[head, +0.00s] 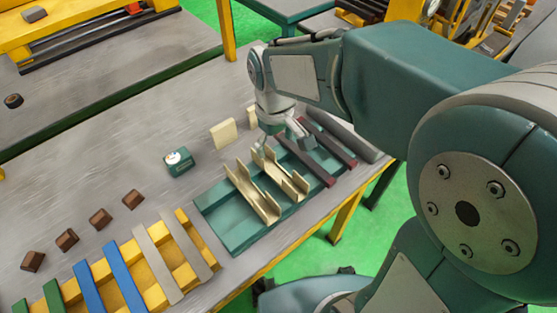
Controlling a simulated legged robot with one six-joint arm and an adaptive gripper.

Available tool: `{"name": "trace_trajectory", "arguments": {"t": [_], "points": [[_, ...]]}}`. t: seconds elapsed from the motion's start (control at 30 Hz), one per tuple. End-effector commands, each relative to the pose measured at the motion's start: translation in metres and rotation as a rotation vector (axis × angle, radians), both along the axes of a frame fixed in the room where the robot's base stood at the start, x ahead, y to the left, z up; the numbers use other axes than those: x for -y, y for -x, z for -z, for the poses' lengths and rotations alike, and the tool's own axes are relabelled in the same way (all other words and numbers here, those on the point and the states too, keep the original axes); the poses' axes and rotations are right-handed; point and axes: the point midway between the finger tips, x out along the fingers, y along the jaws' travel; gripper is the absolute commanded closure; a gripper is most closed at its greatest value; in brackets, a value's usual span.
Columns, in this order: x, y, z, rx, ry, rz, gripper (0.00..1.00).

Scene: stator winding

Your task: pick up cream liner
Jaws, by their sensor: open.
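Two cream pieces stand on the grey table behind the green tray: a larger cream liner (223,134) and a smaller cream piece (252,117), partly hidden by my arm. My gripper (284,146) is open and points down over the back of the green tray (232,232). It is to the right of both cream pieces and appears apart from them. Two tan U-shaped channels (251,194) lie in the tray, in front of and to the left of my gripper. I cannot tell how high its fingertips are.
Dark red bars (312,160) lie at the tray's right, near a dark grey bar (345,135). A small green box with a dial (179,161) stands left of the tray. A yellow rack (183,258) holds coloured strips, with several brown blocks (101,219) behind it.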

Motion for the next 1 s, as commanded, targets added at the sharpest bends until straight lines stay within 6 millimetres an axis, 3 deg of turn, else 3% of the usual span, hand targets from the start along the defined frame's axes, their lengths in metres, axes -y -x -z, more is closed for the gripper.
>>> {"name": "trace_trajectory", "arguments": {"t": [0.2, 0.47, 0.73, 1.0], "points": [[0.003, 0.0, 0.034, -0.006, 0.0, 0.0, 0.07], [0.006, 0.0, 0.059, -0.004, -0.004, 0.003, 0.07], [0.01, 0.0, 0.098, -0.005, -0.002, 0.002, 0.07], [0.009, -0.001, 0.106, -0.001, -0.003, 0.002, 0.07]]}}
